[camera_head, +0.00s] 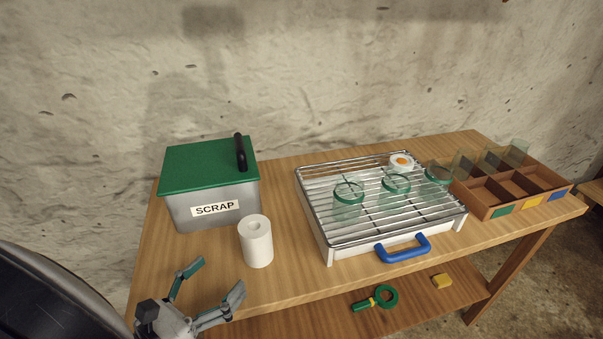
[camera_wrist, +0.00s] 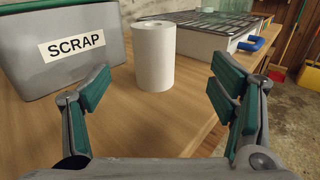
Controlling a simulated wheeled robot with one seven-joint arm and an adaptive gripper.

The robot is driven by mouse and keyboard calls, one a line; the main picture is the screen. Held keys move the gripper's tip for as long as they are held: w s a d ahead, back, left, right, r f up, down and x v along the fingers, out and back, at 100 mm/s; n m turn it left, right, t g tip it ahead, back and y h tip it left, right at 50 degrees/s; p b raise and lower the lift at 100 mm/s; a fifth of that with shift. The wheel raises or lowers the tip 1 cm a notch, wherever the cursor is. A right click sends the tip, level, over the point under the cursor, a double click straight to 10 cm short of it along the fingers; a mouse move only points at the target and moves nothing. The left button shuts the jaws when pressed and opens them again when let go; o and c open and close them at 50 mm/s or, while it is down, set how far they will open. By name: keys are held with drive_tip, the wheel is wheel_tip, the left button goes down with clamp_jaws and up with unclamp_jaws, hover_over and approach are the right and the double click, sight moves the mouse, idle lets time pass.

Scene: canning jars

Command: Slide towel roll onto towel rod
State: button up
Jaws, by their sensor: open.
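The white towel roll (camera_head: 256,243) stands upright on the wooden table, in front of the scrap bin. A small hole shows in its top. It also stands in the middle of the wrist view (camera_wrist: 154,58). My gripper (camera_head: 215,281) is open and empty, at the table's front left, short of the roll. In the wrist view, my gripper's green-padded fingers (camera_wrist: 160,88) are spread wide, with the roll ahead between them and apart from both. I cannot make out a towel rod in either view.
A grey scrap bin (camera_head: 216,208) with a green lid stands behind the roll. A wire rack (camera_head: 330,250) with glass jars and a blue handle is to the right. A divided wooden box (camera_head: 480,210) stands at far right. A lower shelf (camera_head: 330,317) holds small items.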

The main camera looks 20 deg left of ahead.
sight(255, 233)
drive_tip(key=shift+s+a+f, duration=0.3)
drive_tip(key=shift+a+f, duration=0.05)
drive_tip(key=shift+n+y, duration=0.3)
drive_tip(key=x, duration=0.8)
drive_tip(key=shift+r, duration=0.1)
drive_tip(key=shift+r+x, duration=0.15)
drive_tip(key=shift+x, duration=1.25)
drive_tip(key=shift+r+x, duration=0.15)
drive_tip(key=shift+x, duration=1.2)
drive_tip(key=c, duration=1.3)
drive_tip(key=shift+r, duration=0.1)
